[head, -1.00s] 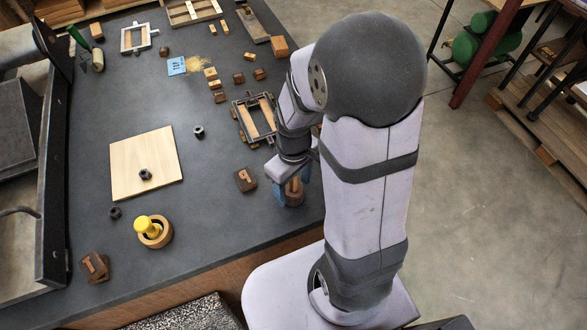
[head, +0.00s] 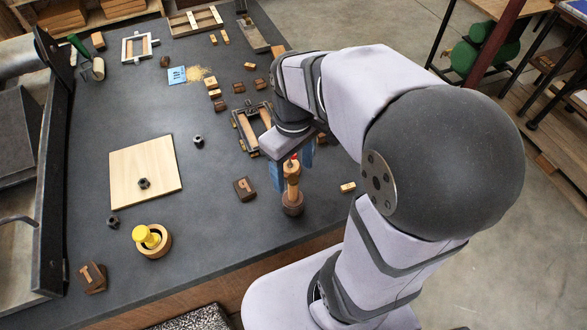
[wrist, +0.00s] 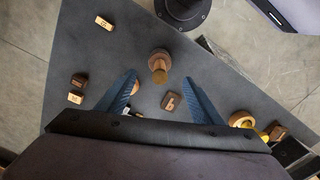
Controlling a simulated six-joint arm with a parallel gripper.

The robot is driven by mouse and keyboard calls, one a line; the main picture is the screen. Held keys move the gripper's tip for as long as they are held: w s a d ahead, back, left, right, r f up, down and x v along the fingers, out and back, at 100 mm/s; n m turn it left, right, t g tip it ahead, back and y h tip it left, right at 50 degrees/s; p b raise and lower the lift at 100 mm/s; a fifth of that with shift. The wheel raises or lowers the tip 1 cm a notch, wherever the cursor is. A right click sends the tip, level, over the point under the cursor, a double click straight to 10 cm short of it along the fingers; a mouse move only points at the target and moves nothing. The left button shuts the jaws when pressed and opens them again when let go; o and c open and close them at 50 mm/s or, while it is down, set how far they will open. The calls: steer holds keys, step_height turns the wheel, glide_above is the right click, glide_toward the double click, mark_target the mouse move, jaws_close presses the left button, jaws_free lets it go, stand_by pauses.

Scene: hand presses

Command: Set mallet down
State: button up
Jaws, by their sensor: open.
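The mallet (head: 292,188) stands upright on the dark table near its front right edge, its dark round head down and its wooden handle up. It also shows from above in the wrist view (wrist: 159,60). My gripper (head: 292,168) is above it, pointing down, with its blue fingers apart on either side of the upper handle. In the wrist view my gripper (wrist: 160,74) has a wide gap between the fingers, with the mallet ahead in that gap. No finger visibly touches the handle.
A dark lettered block (head: 244,188) lies left of the mallet, and a small light block (head: 347,187) lies to its right. A frame (head: 257,125) lies behind.

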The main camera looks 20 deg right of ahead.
mark_target(293, 195)
steer(key=s+a+f+m, duration=0.2)
steer(key=s+f+m, duration=0.2)
steer(key=s+f, duration=0.1)
steer(key=shift+s+f, duration=0.2)
steer(key=shift+f, duration=0.5)
stand_by(0.7)
